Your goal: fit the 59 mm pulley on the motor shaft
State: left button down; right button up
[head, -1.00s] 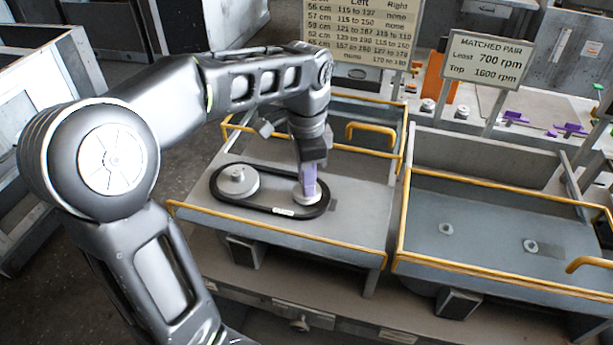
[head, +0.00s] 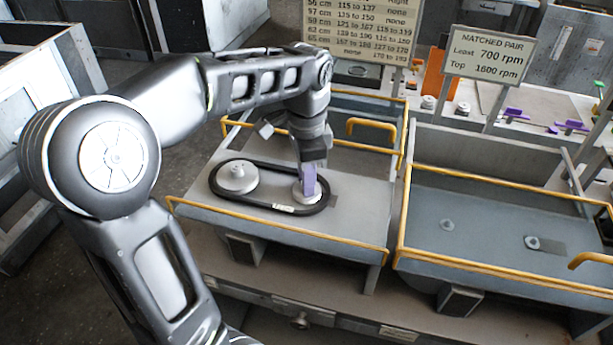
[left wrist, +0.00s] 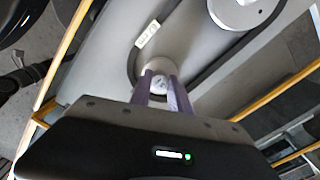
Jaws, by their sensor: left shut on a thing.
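A grey pulley (head: 299,196) sits at the right end of a black belt loop (head: 262,206) on the left tray. My left gripper (head: 309,192) points down at it, with its purple fingers closed at its hub. In the left wrist view, the fingers (left wrist: 160,92) hold a small pale hub, and the pulley disc (left wrist: 172,50) shows beyond them. Another stepped pulley (head: 237,178) sits inside the left end of the belt. I cannot read a size on either pulley. The shaft under the held pulley is hidden. My right gripper is out of view.
Yellow rails edge the left tray (head: 350,215) and the right tray (head: 480,220). The right tray has two small shafts or hubs (head: 532,242). Signboards (head: 489,58) stand behind. More pulleys (head: 462,108) and purple parts (head: 515,114) lie on the back bench.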

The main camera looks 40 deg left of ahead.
pick_arm(q)
jog(key=c, duration=1.1)
grip_release()
jog(key=shift+c, duration=0.2)
jog(key=shift+r+p, duration=1.05)
jog(key=shift+r, duration=0.2)
notch_tip(320, 180, up, 3)
jog(key=shift+f+p, duration=0.1)
jog(key=shift+p, duration=1.15)
jog(key=shift+r, duration=1.1)
